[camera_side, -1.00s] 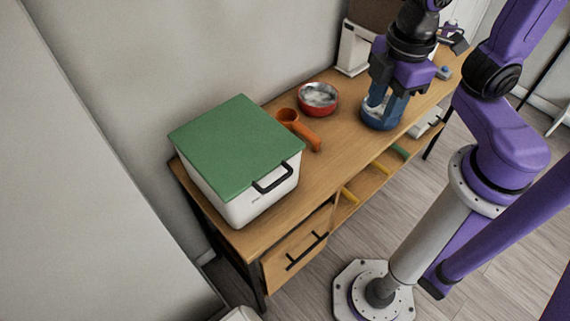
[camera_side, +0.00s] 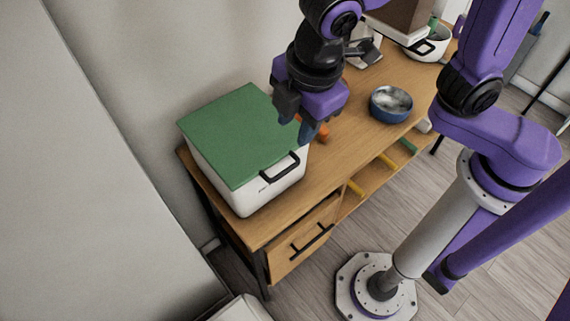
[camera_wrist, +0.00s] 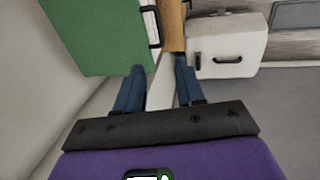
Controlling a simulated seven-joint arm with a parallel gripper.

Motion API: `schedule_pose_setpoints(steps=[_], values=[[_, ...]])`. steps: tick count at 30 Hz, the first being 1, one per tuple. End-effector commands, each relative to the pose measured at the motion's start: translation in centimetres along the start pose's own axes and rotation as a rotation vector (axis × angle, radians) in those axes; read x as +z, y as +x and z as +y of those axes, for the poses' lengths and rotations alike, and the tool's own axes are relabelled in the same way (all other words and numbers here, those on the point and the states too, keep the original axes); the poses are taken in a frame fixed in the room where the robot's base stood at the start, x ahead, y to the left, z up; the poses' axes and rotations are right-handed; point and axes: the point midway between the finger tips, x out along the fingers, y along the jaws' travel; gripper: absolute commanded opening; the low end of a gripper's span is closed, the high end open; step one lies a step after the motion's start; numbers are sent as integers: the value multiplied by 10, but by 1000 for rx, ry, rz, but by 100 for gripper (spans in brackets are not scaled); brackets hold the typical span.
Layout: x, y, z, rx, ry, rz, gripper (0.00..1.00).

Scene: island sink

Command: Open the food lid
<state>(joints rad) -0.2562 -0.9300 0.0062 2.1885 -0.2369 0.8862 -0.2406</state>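The food box is a white container (camera_side: 250,195) with a flat green lid (camera_side: 232,135), closed, on the left end of the wooden table. A black handle (camera_side: 280,167) is on its front side, near the lid's edge. In the wrist view the green lid (camera_wrist: 95,35) fills the upper left, with the black handle (camera_wrist: 151,26) at its right edge. My gripper (camera_side: 296,134) is above the lid's right back corner, its blue fingers pointing down. In the wrist view my gripper (camera_wrist: 158,68) has its fingers apart with nothing between them.
A blue bowl (camera_side: 391,104) with pale contents stands to the right on the table (camera_side: 345,150). An orange scoop (camera_side: 323,134) is mostly hidden behind my gripper. A white pot (camera_side: 428,42) stands at the back right. A drawer (camera_side: 300,241) is below the box.

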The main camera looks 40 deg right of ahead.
Motion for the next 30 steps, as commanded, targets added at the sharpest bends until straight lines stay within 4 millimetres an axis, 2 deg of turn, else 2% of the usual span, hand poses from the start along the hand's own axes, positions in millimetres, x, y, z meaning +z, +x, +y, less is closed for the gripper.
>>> schedule_pose_setpoints(steps=[9, 18, 24, 30], values=[[2, 58, 0, -3, 0, -7, 38], [2, 106, -1, -3, -1, -5, 38], [2, 133, -2, -4, -1, -4, 38], [1, 151, 0, 0, 0, -2, 38]])
